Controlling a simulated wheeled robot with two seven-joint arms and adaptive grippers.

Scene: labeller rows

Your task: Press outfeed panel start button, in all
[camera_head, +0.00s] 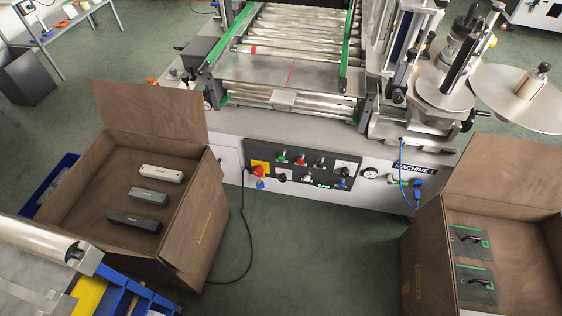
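A black control panel (303,163) is set in the front of the labelling machine (230,122). It carries several small knobs and buttons. A green one (282,157) is at its upper left, with a red one (300,160) beside it. A yellow plate with a red emergency-stop-like button (259,171) is at its left end. The panel's lettering is too small to read, so I cannot tell whether it is the outfeed panel or which button is start. Neither of my grippers is in view.
An open brown carton (196,223) holding three bar-shaped items stands at left. Another carton (432,262) with two dark green-edged pieces stands at right. A roller unit (40,236) fills the lower left. Green floor (320,250) between the cartons is clear except for a black cable (247,240).

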